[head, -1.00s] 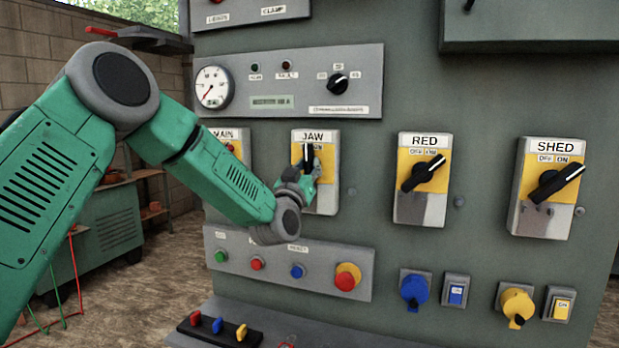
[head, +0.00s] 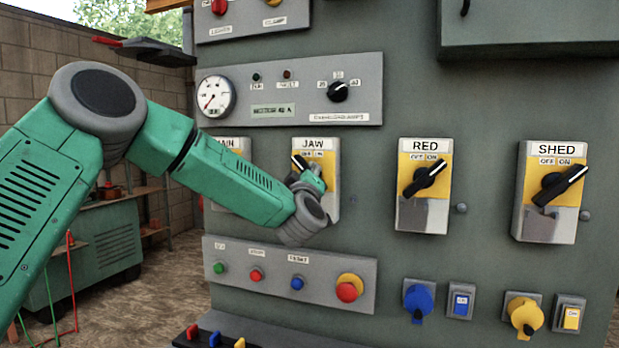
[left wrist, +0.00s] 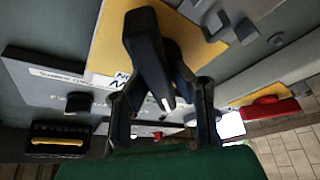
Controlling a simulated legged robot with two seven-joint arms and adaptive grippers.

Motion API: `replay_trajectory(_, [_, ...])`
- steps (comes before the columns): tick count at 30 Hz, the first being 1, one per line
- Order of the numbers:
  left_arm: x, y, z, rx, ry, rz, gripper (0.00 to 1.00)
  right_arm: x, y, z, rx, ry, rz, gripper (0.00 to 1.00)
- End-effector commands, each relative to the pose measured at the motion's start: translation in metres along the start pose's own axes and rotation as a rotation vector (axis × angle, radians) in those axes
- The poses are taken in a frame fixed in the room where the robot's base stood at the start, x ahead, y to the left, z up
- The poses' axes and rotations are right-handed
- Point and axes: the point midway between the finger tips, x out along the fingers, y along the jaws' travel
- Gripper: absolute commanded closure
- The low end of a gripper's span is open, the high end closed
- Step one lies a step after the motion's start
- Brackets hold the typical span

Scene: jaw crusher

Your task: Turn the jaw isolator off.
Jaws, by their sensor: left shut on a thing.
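The jaw isolator (head: 315,145) is a grey and yellow plate labelled JAW, with OFF and ON marks, in the middle of the head view. Its black rotary handle (head: 299,163) has a white line and leans to the upper left, toward the OFF side. My left gripper (head: 309,183) is at the handle and covers its lower part. In the left wrist view the black handle (left wrist: 147,50) lies between the two fingers of my left gripper (left wrist: 163,105), which is shut on it. My right gripper is not in view.
The MAIN isolator (head: 229,144) is close on the left, partly behind my arm. The RED isolator (head: 423,185) and SHED isolator (head: 550,190) are to the right. A push-button panel (head: 322,290) sits below, and a gauge panel (head: 365,75) above.

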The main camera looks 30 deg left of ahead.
Motion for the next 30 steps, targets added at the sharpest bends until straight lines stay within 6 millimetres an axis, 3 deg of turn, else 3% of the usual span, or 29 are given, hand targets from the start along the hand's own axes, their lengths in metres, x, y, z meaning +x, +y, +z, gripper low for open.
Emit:
replay_trajectory(17, [-0.0002,-0.0033,0.0003,-0.028,0.000,-0.017,1.00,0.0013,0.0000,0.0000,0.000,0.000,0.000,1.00])
replay_trajectory(18, [-0.0002,-0.0033,0.0003,-0.028,0.000,-0.017,0.71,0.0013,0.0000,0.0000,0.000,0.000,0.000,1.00])
replay_trajectory(19, [-0.0002,-0.0033,0.0003,-0.028,0.000,-0.017,0.62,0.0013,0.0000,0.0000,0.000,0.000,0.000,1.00])
replay_trajectory(30, [-0.0028,-0.0011,0.0006,-0.027,-0.001,-0.013,0.62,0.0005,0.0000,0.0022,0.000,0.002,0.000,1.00])
